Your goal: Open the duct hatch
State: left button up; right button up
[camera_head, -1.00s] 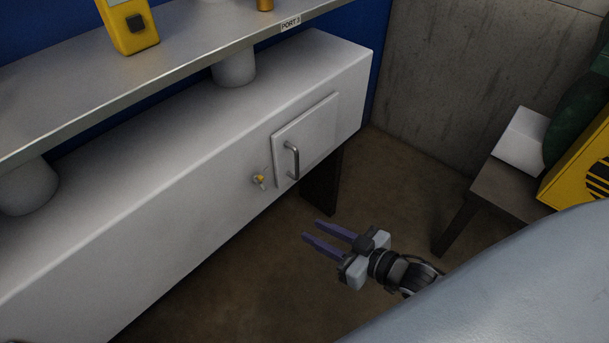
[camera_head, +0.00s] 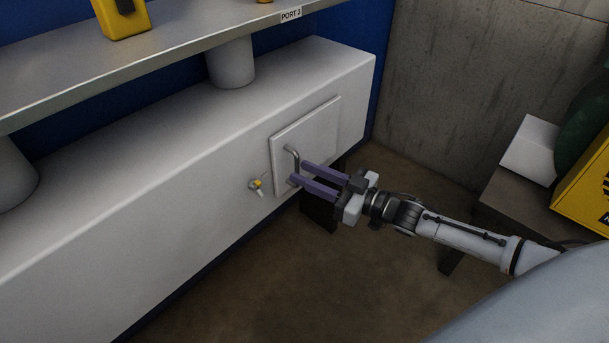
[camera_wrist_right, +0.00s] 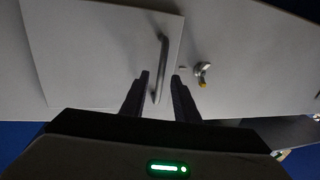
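The duct hatch (camera_head: 318,128) is a flat pale square panel on the front of the long white duct (camera_head: 150,215). It lies flush and looks closed. A metal bar handle (camera_head: 291,155) stands at its left edge, and a small latch with a yellow part (camera_head: 258,185) sits just left of the hatch. My right gripper (camera_head: 298,172) is open, with its two purple fingers at the handle. In the right wrist view the handle (camera_wrist_right: 162,65) reaches down between the open dark fingers (camera_wrist_right: 160,78); contact cannot be told. The latch (camera_wrist_right: 202,74) shows to the right there. My left gripper is not in view.
A metal shelf (camera_head: 170,62) labelled PORT 3 runs above the duct, with a yellow device (camera_head: 122,18) on it. At the right, a dark table (camera_head: 515,195) carries a white block (camera_head: 530,150) and a yellow case (camera_head: 590,185). The floor in front is clear.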

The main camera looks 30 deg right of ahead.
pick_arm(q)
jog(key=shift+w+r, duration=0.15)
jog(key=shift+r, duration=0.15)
pick_arm(e)
jog(key=shift+w+a, duration=0.3)
jog(key=shift+w, duration=0.15)
grip_shut()
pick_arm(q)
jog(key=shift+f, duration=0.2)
